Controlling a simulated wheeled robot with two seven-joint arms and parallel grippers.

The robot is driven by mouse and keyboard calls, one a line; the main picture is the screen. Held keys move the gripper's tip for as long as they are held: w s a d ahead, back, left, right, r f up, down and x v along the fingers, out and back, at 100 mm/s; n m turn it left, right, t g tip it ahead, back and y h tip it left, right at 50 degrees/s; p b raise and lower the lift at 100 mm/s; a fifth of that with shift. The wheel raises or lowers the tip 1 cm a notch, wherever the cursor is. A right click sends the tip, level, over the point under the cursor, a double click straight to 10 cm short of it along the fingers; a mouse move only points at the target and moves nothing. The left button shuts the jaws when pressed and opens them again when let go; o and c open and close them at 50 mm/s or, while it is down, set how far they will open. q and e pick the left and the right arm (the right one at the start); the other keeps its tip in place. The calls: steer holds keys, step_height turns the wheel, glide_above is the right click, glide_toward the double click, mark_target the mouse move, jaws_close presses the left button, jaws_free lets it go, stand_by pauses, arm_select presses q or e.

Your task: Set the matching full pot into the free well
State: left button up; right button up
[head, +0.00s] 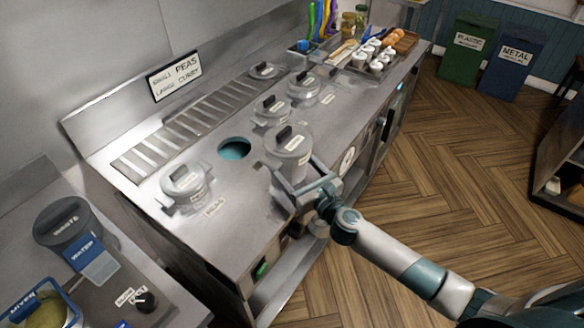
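The free well (234,148) is a round open hole with a teal inside in the steel counter. A grey lidded pot (289,158) with a black lid handle and a small pale label stands upright just right of the well. My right gripper (303,182) is at this pot's near lower side, its fingers against the body, and looks shut on it. I cannot tell whether the pot's base touches the counter. A sign (174,75) on the back wall reads "small peas, large curry". The pot's label is too small to read. My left gripper is not in view.
A slatted grille (190,122) runs along the back. A tray of cups (372,58) lies at the far end.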

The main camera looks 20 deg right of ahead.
steer(key=shift+f, duration=0.45)
steer(key=shift+f, duration=0.15)
steer(key=o, duration=1.8)
steer(key=shift+f, duration=0.1)
steer(key=shift+r, duration=0.2)
steer(key=shift+s+f, duration=0.15)
steer(key=shift+s, duration=0.1)
steer(key=b+v, duration=0.2)
steer(key=v, duration=0.9)
steer(key=shift+s+d+b, duration=0.2)
steer(key=shift+s+b, duration=0.1)
steer(key=shift+b, duration=0.1)
